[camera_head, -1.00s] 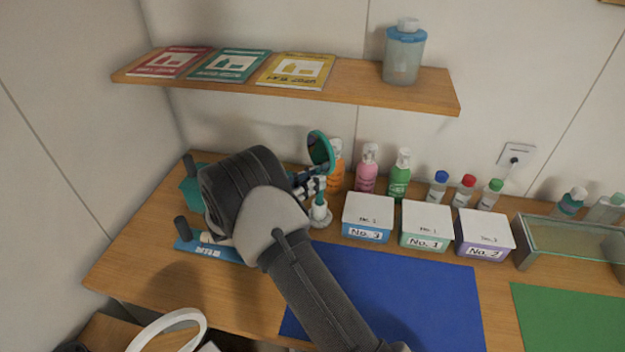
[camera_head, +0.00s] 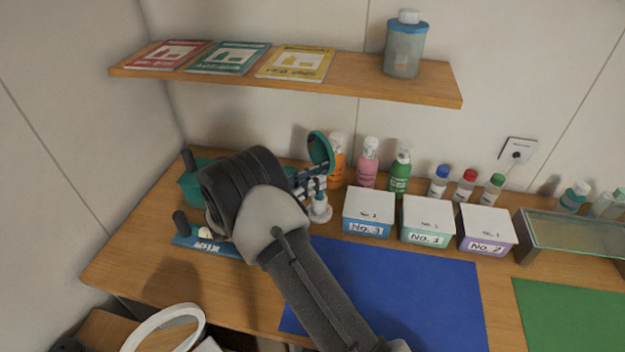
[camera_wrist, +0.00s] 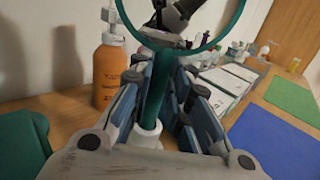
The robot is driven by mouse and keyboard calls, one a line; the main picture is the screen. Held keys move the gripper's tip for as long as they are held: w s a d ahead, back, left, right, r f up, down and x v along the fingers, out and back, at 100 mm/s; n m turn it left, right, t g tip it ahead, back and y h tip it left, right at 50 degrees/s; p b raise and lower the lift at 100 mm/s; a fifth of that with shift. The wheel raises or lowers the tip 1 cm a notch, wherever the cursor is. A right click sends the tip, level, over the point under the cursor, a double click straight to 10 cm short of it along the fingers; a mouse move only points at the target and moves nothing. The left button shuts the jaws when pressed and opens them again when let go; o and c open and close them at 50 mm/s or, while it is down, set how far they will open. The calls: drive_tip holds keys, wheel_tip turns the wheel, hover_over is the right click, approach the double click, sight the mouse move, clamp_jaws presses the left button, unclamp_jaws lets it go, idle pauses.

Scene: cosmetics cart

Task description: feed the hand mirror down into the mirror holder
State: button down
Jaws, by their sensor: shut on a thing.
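The hand mirror (camera_head: 320,150) has a teal rim and stands upright, its round head above my gripper. My gripper (camera_head: 311,184) is shut on its teal handle (camera_wrist: 158,88), which shows between the fingers in the wrist view. The mirror holder (camera_head: 320,211) is a small white stand on the wooden table, directly under the gripper. In the wrist view the handle runs down to the white holder top (camera_wrist: 146,133) and appears to enter it. How deep the handle sits is hidden by the fingers and gripper body.
An orange bottle (camera_head: 337,167) stands close behind the mirror, with pink and green bottles to its right. Lidded boxes, the nearest a blue one (camera_head: 368,212), stand right of the holder. A shelf (camera_head: 350,88) hangs above. The blue mat (camera_head: 395,290) is clear apart from my arm.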

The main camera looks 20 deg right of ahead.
sight(318, 162)
drive_tip(key=shift+s+f, duration=0.15)
drive_tip(key=shift+f, duration=0.2)
drive_tip(key=shift+s+d+f+b, duration=0.1)
drive_tip(key=shift+s+f+b, duration=0.05)
drive_tip(key=shift+f+b, duration=0.35)
drive_tip(key=shift+s+f+b, duration=0.2)
drive_tip(key=shift+f+b, duration=0.25)
drive_tip(key=shift+f, duration=0.1)
drive_tip(key=shift+w+r+p, duration=0.15)
drive_tip(key=shift+r+p, duration=0.8)
drive_tip(key=shift+r, duration=0.45)
drive_tip(key=shift+w+r+p, duration=0.2)
drive_tip(key=shift+r+p, duration=0.75)
drive_tip(key=shift+r, duration=0.45)
drive_tip(key=shift+w+r+p, duration=0.15)
drive_tip(key=shift+r+p, duration=0.8)
drive_tip(key=shift+r, duration=0.45)
